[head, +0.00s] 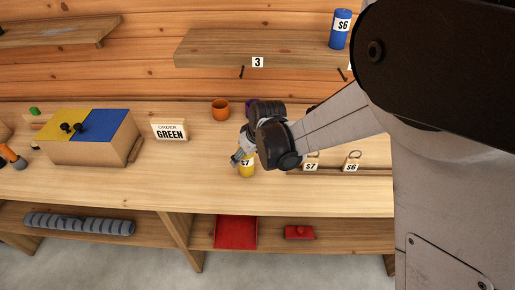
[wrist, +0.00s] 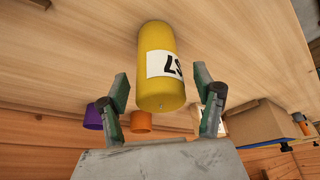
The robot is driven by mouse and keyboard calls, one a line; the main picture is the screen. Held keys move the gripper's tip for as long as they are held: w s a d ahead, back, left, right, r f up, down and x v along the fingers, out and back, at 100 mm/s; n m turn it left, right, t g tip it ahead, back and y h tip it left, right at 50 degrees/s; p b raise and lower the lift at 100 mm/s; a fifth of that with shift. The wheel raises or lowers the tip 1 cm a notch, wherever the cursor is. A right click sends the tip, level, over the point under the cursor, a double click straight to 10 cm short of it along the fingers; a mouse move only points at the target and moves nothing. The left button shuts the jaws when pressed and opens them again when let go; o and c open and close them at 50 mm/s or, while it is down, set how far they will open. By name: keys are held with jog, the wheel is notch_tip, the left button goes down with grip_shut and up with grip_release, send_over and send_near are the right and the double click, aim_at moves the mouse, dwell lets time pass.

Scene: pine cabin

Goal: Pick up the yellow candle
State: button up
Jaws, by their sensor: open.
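The yellow candle (wrist: 160,60) stands on the wooden counter and bears a white label reading $7. In the head view the candle (head: 246,170) is partly hidden behind my gripper (head: 240,158). In the wrist view my gripper (wrist: 165,92) is open, with one finger on each side of the candle's near end. Gaps show between the candle and both fingers, so it is not gripped.
An orange cup (head: 220,109) and a purple item (head: 250,107) stand behind the candle. An "ORDER GREEN" sign (head: 170,130) and a box with yellow and blue top panels (head: 88,138) are to the left. A rail with price tags (head: 330,171) lies to the right.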

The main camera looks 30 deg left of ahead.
jog(key=shift+a+f, duration=0.1)
jog(key=shift+f, duration=0.15)
jog(key=c, duration=1.4)
jog(key=shift+c, duration=0.2)
jog(key=shift+r, duration=0.2)
